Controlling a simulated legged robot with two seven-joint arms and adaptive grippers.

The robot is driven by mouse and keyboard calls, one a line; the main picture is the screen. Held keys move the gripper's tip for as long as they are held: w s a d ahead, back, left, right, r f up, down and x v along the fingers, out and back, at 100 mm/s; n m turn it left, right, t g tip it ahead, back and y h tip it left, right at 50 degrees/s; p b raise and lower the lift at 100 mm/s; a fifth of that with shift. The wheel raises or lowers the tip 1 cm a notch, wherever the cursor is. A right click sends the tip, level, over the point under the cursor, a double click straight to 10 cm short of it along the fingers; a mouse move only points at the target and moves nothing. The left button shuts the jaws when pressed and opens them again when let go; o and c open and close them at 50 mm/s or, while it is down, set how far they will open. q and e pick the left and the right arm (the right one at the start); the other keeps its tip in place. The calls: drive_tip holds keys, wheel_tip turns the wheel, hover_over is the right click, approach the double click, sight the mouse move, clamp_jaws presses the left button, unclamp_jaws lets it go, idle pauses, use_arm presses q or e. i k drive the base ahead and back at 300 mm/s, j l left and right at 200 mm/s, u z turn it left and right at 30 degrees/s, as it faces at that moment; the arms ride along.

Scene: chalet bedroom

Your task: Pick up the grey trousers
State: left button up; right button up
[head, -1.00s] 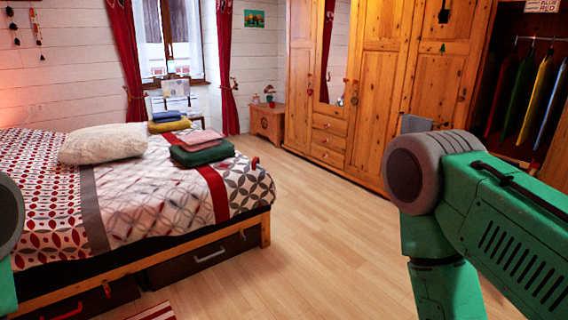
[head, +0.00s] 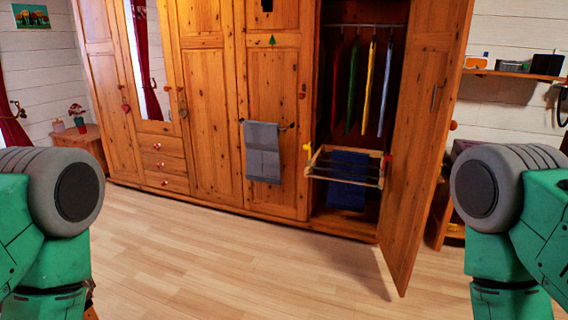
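A grey folded cloth (head: 262,152), which looks like the grey trousers, hangs over a short bar on a closed wardrobe door in the middle of the head view. It hangs clear of the floor, across the room from me. My two green arms stand at the left and right edges of the view. Only their upper parts show, and neither gripper is in view.
The wooden wardrobe (head: 207,120) has its right door (head: 416,150) standing open into the room. Inside, several coloured garments (head: 365,85) hang above a pull-out rack (head: 318,171) with dark blue cloth (head: 348,180) on it. The wooden floor (head: 210,255) ahead is clear.

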sight(263, 157)
drive_tip(key=i+l+u, duration=0.1)
drive_tip(key=i, duration=2)
